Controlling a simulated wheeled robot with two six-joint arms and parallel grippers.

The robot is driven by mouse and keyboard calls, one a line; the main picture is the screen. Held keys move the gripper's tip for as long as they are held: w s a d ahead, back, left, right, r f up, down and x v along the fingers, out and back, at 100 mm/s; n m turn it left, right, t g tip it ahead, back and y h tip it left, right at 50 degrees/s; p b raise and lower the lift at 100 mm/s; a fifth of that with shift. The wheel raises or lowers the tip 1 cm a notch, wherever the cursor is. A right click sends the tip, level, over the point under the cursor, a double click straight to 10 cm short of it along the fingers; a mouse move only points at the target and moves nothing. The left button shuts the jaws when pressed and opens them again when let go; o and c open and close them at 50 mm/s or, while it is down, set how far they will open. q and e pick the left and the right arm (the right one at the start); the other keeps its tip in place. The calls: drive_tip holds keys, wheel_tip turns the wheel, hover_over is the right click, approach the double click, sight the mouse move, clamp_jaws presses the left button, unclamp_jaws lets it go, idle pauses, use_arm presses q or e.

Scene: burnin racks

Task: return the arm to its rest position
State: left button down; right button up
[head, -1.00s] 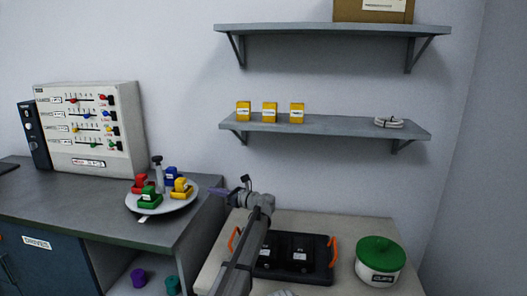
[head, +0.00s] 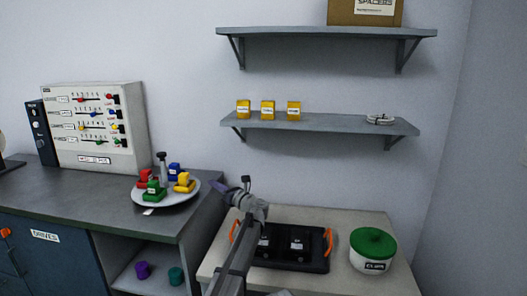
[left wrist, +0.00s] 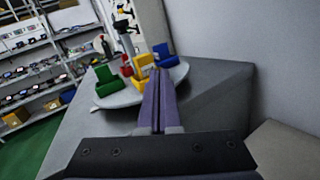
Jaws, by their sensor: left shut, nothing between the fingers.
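My left arm comes up from the bottom of the head view, and its left gripper (head: 219,186) points left toward the dark counter (head: 105,193). In the left wrist view its two purple fingers (left wrist: 158,100) are pressed together with nothing between them. The round grey plate (head: 139,197) on the counter holds red, blue, green and yellow blocks around an upright post. In the wrist view the fingers overlap the plate's near edge; in the head view they are apart from it, to its right. My right gripper is not seen.
A light table (head: 340,284) holds a black tray (head: 289,264) with orange handles and a white tub (head: 372,262) with a green lid. A wall shelf (head: 340,124) with yellow boxes is above. A control panel (head: 95,128) stands on the counter.

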use_arm(q)
drive_tip(key=s+d+r+m+t+h, duration=0.1)
drive_tip(key=d+m+t+h, duration=0.4)
drive_tip(key=m, duration=0.5)
drive_tip(key=s+d+m+t+h, duration=0.2)
drive_tip(key=d+m+t+h, duration=0.1)
drive_tip(key=m+h, duration=0.6)
drive_tip(key=s+d+f+m+g+h, duration=0.5)
drive_tip(key=s+f+m, duration=0.3)
drive_tip(key=m, duration=0.4)
drive_tip(key=s+a+f+m+g, duration=0.2)
drive_tip(key=s+f+m+g, duration=0.25)
drive_tip(key=s+f, duration=0.35)
drive_tip(key=s+a+f+m+g, duration=0.2)
drive_tip(key=s+f+m+g, duration=0.25)
drive_tip(key=s, duration=0.55)
drive_tip(key=s+a+f+m+g+y, duration=0.2)
drive_tip(key=s+a+f+g, duration=0.15)
drive_tip(key=s, duration=0.55)
drive_tip(key=s+a+f+m+g+y, duration=0.2)
drive_tip(key=s+a, duration=0.2)
drive_tip(key=s, duration=0.5)
drive_tip(key=s+d+m+y, duration=0.1)
drive_tip(key=s+d+m, duration=0.35)
drive_tip(key=d, duration=0.65)
wheel_tip(320, 180, up, 14)
drive_tip(key=p, duration=1.3)
drive_tip(key=shift+r+g+p, duration=0.2)
drive_tip(key=shift+g+p, duration=0.15)
drive_tip(key=shift+p, duration=0.05)
